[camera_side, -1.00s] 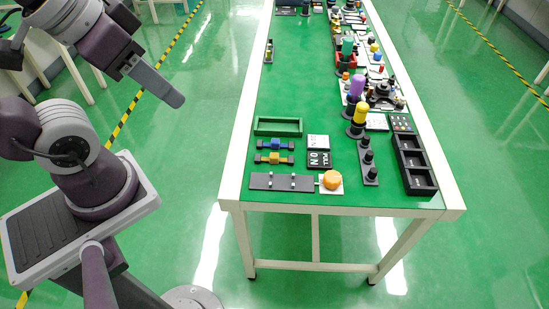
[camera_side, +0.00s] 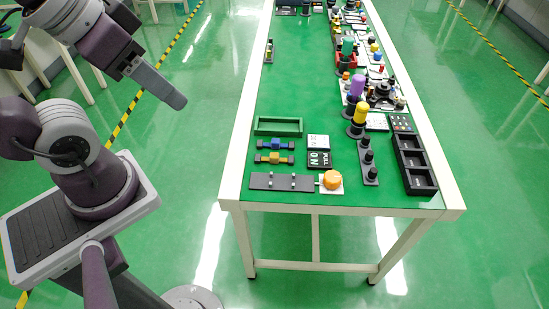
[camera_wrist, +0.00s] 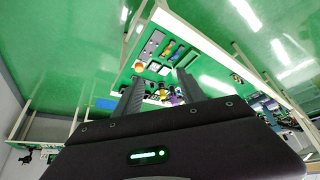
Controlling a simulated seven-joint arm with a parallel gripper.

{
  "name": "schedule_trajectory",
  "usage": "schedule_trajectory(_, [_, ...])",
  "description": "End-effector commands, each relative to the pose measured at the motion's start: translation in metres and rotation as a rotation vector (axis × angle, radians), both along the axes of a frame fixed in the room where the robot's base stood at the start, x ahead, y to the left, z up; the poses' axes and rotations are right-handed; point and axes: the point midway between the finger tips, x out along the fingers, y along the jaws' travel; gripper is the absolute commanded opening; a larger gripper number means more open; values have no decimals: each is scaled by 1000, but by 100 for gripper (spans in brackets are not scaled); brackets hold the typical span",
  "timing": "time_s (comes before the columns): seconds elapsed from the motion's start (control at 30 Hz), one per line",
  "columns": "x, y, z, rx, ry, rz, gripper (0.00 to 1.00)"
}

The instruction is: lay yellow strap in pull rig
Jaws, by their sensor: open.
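The yellow strap (camera_side: 275,158) has a yellow middle and dark ends, and lies flat on the green table top. What looks like the pull rig (camera_side: 282,181) is a grey plate with two small posts and a round orange knob (camera_side: 333,179) at its right end. It lies in front of the strap, and no strap lies on it. My gripper (camera_side: 178,100) is in the air left of the table, well apart from both. In the wrist view my gripper (camera_wrist: 160,77) shows its two fingers spread with nothing held between them.
A similar blue strap (camera_side: 275,144) lies just behind the yellow one, with a green tray (camera_side: 278,134) beyond. The table's left side further back is mostly clear.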

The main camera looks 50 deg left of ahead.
Motion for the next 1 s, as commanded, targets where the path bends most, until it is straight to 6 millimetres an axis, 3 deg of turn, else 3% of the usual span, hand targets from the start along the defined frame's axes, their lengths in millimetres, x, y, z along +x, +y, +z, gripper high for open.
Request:
schedule_trajectory(0.2, [10, 1, 1, 17, 20, -16, 47])
schedule_trajectory(0.27, [29, 4, 0, 48, 54, -50, 47])
schedule_trajectory(0.37, [81, 11, -13, 122, 143, -157, 47])
schedule_trajectory(0.47, [137, 18, -46, 180, 235, -292, 47])
schedule_trajectory(0.5, [158, 21, -64, 195, 269, -348, 47])
schedule_trajectory(0.63, [212, 28, -142, 217, 370, -532, 47])
schedule_trajectory(0.7, [229, 31, -185, 215, 410, -618, 47])
schedule_trajectory(0.8, [241, 32, -235, 205, 445, -708, 47])
schedule_trajectory(0.9, [244, 32, -263, 196, 462, -757, 47])
schedule_trajectory(1.0, [244, 32, -277, 192, 466, -773, 47])
